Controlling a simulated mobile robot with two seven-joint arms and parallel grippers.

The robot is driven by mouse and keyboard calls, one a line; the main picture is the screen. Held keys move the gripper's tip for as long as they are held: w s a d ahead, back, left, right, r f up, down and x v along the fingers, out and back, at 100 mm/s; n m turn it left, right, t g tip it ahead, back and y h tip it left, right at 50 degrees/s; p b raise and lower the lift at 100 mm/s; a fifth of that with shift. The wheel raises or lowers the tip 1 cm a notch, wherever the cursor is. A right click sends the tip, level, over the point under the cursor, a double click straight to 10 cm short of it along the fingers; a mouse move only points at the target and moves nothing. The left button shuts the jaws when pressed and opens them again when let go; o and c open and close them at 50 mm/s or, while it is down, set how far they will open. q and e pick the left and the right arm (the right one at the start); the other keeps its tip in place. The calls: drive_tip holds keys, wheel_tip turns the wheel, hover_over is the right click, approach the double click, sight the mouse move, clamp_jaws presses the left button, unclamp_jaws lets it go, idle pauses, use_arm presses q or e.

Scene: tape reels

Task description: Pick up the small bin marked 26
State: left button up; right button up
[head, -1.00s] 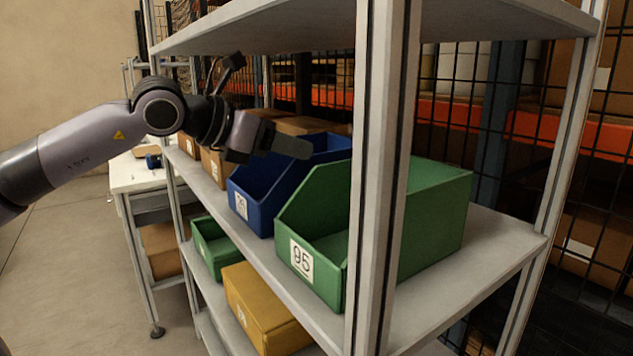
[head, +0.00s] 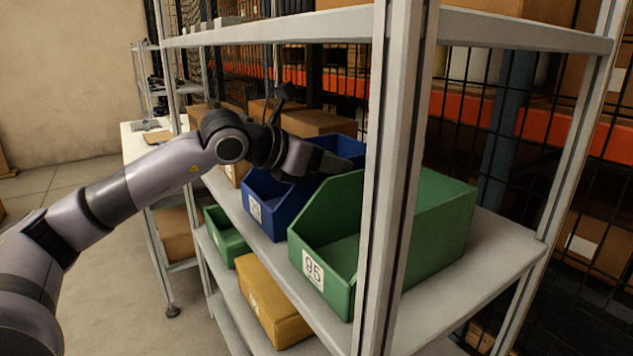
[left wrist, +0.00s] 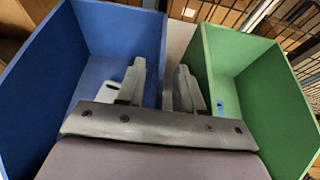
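The small blue bin (head: 275,214) stands on the middle shelf. Its white front label seems to read 26, though it is small and blurred. My left gripper (head: 338,164) is over the blue bin, near its side towards the green bin. In the left wrist view my left gripper (left wrist: 160,78) is open, with nothing held. Its left finger is over the inside of the blue bin (left wrist: 45,85). Its right finger is over the gap beside the green bin, so the blue side wall runs between the fingers. Contact cannot be told. My right gripper is not in view.
A green bin (head: 440,232) marked 95 stands close on the right, behind a grey shelf post (head: 395,180). Cardboard boxes (head: 318,123) stand beyond the blue bin. A yellow bin (head: 268,300) and smaller green bin (head: 228,240) are below. The upper shelf (head: 500,32) hangs overhead.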

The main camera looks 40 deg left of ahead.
use_arm(q)
drive_tip(key=shift+w, duration=0.15)
drive_tip(key=shift+f, duration=0.1)
drive_tip(key=shift+c, duration=0.3)
clamp_jaws()
drive_tip(key=shift+d, duration=0.1)
idle(0.8)
